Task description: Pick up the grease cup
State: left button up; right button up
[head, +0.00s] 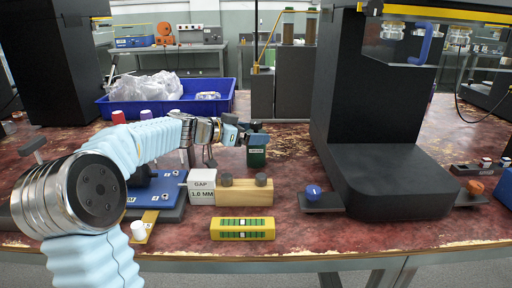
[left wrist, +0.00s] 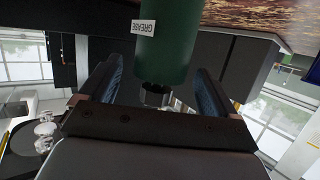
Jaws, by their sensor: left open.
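The grease cup (head: 257,157) is a dark green cylinder with a small white label, standing on the worn red bench behind the wooden block. In the left wrist view the grease cup (left wrist: 165,42) shows large, with its label reading GREASE and a dark metal end pointing toward the palm. My left gripper (head: 253,137) is at the top of the cup in the head view. In the left wrist view its blue-padded fingers (left wrist: 162,78) are apart, with the cup's metal end between them. A gap shows on each side. My right gripper is not in view.
A wooden block (head: 244,192) with two dark knobs, a white gap block (head: 201,187) and a yellow-green level (head: 242,229) lie in front. A large black machine (head: 385,182) stands to the right. A blue tray (head: 118,105) with clear plastic lies behind my left arm.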

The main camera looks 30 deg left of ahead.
aim_at(261, 130)
pick_arm(q)
jog(key=x, duration=0.3)
jog(key=shift+w+d+f+p, duration=0.1)
jog(key=shift+w+d+p, duration=0.05)
jog(key=shift+w+p, duration=0.2)
jog(key=shift+c, duration=0.3)
jog(key=c, duration=0.9)
jog(key=shift+c, duration=0.9)
